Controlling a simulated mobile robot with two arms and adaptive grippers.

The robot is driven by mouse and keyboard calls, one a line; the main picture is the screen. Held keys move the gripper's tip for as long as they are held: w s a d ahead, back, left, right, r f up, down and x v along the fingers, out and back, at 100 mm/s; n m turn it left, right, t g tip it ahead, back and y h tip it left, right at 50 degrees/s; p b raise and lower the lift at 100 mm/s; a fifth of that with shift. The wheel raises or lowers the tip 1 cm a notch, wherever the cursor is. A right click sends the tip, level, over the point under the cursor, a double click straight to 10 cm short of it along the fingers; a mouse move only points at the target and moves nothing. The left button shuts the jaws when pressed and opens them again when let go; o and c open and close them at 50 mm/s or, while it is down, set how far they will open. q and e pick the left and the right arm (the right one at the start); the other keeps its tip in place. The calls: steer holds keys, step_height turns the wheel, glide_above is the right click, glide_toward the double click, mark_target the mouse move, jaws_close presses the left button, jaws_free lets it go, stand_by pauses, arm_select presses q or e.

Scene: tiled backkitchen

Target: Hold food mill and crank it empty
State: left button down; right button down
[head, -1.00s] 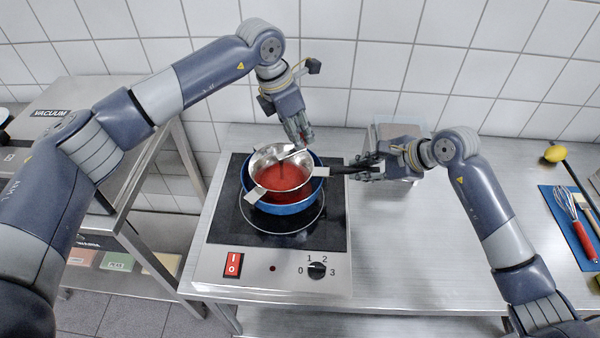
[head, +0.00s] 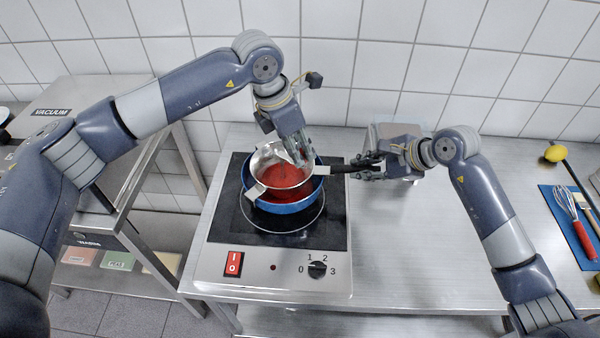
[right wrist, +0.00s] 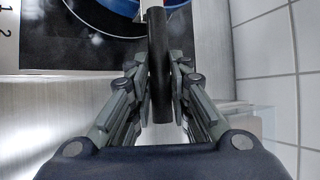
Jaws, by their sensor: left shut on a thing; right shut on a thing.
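The steel food mill (head: 262,159) sits over a blue pot (head: 284,208) on the hob, with red sauce (head: 283,176) in its bowl. My right gripper (head: 370,165) is shut on the mill's black handle (head: 341,169). The handle also runs between the fingers in the right wrist view (right wrist: 160,75). My left gripper (head: 300,155) is over the right back part of the bowl, shut on the crank. The fingers hide most of the crank and its knob.
The hob (head: 220,230) has a red switch (head: 233,263) and a dial (head: 317,270) in front. A metal container (head: 392,132) stands behind my right gripper. A blue mat with a whisk (head: 565,203) lies at the far right. The counter between is clear.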

arm_select(q)
steer(key=shift+a, duration=0.2)
steer(key=shift+s+a, duration=1)
steer(key=a, duration=0.2)
steer(key=shift+s+a, duration=0.25)
steer(key=shift+a, duration=0.15)
